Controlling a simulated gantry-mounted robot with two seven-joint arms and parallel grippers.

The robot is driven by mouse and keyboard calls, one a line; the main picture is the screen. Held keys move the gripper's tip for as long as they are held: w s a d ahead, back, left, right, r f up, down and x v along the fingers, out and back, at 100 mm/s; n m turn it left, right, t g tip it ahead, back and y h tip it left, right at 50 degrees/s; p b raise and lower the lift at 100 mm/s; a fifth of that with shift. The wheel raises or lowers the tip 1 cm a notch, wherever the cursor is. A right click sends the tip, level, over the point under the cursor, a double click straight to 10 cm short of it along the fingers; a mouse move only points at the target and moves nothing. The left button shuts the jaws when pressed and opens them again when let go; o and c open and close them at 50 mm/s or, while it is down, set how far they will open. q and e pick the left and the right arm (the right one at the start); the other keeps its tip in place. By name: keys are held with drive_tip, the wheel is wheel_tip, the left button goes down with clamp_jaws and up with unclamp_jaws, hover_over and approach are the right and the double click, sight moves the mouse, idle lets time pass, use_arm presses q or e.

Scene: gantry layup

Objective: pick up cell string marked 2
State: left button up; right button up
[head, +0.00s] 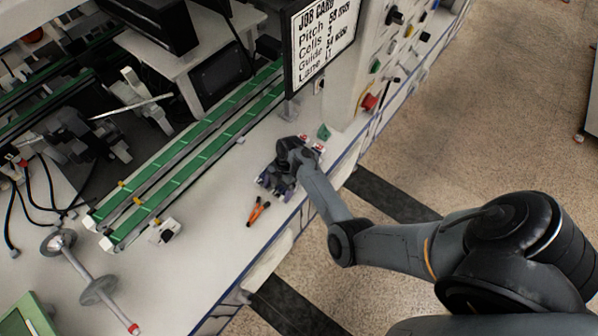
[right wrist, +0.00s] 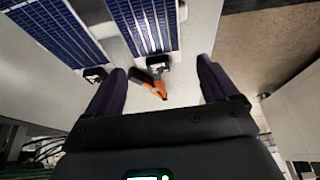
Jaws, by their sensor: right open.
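In the right wrist view, two dark blue cell strings with pale grid lines lie side by side, a middle one (right wrist: 146,24) and a left one (right wrist: 55,30). Each has a small black-and-white piece at its near end. I cannot read a number on either, so I cannot tell which is marked 2. My right gripper (right wrist: 163,66) is open, its two purple fingers wide apart with the middle string's near end in view between them. In the head view my right gripper (head: 277,180) is low over the bench and hides most of the strings. My left gripper is not in view.
Orange-handled pliers (head: 258,211) lie on the white bench (head: 215,265) close to my right gripper. A green conveyor (head: 190,160) runs behind. A job card screen (head: 322,40) stands at the back. A metal spindle (head: 88,280) lies at the left.

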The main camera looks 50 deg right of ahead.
drive_tip(key=shift+a+f, duration=0.1)
drive_tip(key=shift+f, duration=0.2)
drive_tip(key=c, duration=1.2)
drive_tip(key=shift+o, duration=0.2)
drive_tip(key=shift+r, duration=0.15)
